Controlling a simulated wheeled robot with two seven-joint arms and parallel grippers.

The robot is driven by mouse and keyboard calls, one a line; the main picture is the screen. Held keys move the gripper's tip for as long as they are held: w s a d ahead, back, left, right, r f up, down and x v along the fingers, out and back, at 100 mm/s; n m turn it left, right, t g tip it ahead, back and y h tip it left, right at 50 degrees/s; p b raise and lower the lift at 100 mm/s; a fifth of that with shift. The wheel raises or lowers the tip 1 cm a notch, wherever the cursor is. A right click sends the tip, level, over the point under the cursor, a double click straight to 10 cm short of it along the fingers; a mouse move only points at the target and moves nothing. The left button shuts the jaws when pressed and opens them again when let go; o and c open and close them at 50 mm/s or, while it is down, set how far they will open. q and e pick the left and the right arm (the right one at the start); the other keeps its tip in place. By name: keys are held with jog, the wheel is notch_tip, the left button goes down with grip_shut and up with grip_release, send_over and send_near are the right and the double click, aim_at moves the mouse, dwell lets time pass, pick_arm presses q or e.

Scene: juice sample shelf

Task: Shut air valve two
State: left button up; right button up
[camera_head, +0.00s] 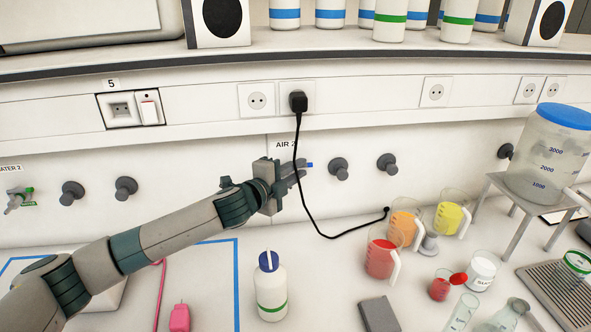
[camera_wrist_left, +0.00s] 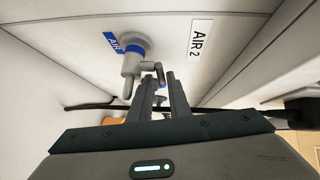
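Air valve two is a small grey tap with a blue collar (camera_wrist_left: 133,50) on the white wall panel, beside the label "AIR 2" (camera_wrist_left: 201,40). In the left wrist view its grey lever points right, just beyond my fingertips. In the head view my left gripper (camera_head: 293,176) mostly hides the valve, and a blue tip (camera_head: 309,165) shows beside the fingers. The left wrist view shows my left gripper (camera_wrist_left: 158,84) with its two fingers apart, close to the lever; I cannot tell if they touch it. My right gripper is not in view.
A black power cable (camera_head: 302,190) hangs from a wall plug close by the gripper. Dark round knobs (camera_head: 338,168) sit along the wall. A white bottle (camera_head: 271,287) stands on the bench below the arm. Coloured jugs (camera_head: 382,258) stand to the right.

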pick_arm(q)
jog(key=shift+a+r, duration=0.1)
jog(key=shift+a, duration=0.05)
jog(key=b+v, duration=0.5)
jog(key=v, duration=1.2)
jog(key=shift+s, duration=0.1)
